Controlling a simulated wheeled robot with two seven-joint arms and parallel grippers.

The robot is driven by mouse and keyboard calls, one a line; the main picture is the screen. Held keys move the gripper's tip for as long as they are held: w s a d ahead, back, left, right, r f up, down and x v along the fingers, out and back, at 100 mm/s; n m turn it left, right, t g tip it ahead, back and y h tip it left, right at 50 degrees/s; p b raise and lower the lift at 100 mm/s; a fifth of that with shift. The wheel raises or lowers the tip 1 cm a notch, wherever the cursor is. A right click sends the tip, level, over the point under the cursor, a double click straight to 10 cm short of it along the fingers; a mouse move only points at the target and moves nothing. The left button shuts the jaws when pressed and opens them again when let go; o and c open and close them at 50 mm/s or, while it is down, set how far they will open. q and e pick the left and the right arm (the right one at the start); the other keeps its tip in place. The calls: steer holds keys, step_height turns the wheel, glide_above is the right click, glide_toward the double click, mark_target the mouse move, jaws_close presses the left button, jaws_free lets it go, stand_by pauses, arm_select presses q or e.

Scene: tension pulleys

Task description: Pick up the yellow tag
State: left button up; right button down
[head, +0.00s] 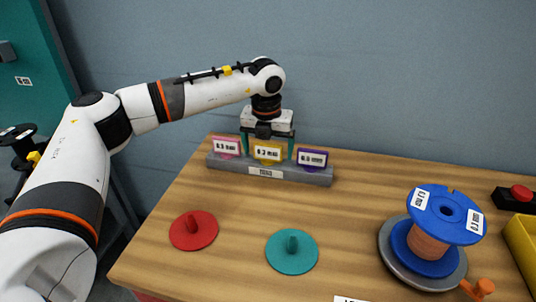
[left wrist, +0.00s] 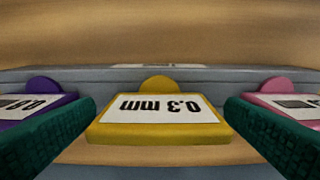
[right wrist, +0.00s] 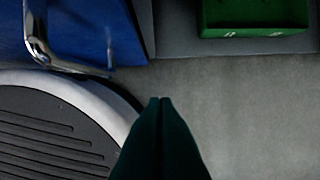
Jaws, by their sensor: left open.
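The yellow tag (head: 267,154) stands in the middle slot of a grey rack (head: 232,166) at the back left of the table. Its white label reads 0.3 mm, upside down in the left wrist view (left wrist: 160,122). My left gripper (head: 267,146) is open above the rack, pointing down, with one teal finger on each side of the yellow tag. In the left wrist view, gaps show between the tag and both fingers. My right gripper (right wrist: 160,102) shows only in the right wrist view, its fingertips together and nothing seen between them, over the grey floor.
A pink tag (head: 226,146) and a purple tag (head: 312,158) flank the yellow one closely. A red disc (head: 194,230), a teal disc (head: 292,252) and a blue spool (head: 434,215) stand nearer. A yellow bin (head: 522,240) is at right. The table's middle is clear.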

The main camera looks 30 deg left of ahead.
arm_select(q)
steer(key=c, duration=1)
step_height(320, 180, up, 9)
steer(key=shift+r+p, duration=0.1)
steer(key=shift+p, duration=0.3)
steer(key=shift+c, duration=0.2)
steer(key=shift+r, duration=0.5)
arm_select(e)
steer(key=shift+s+d+f, duration=0.2)
steer(key=shift+s+f, duration=0.85)
steer(key=shift+f, duration=0.25)
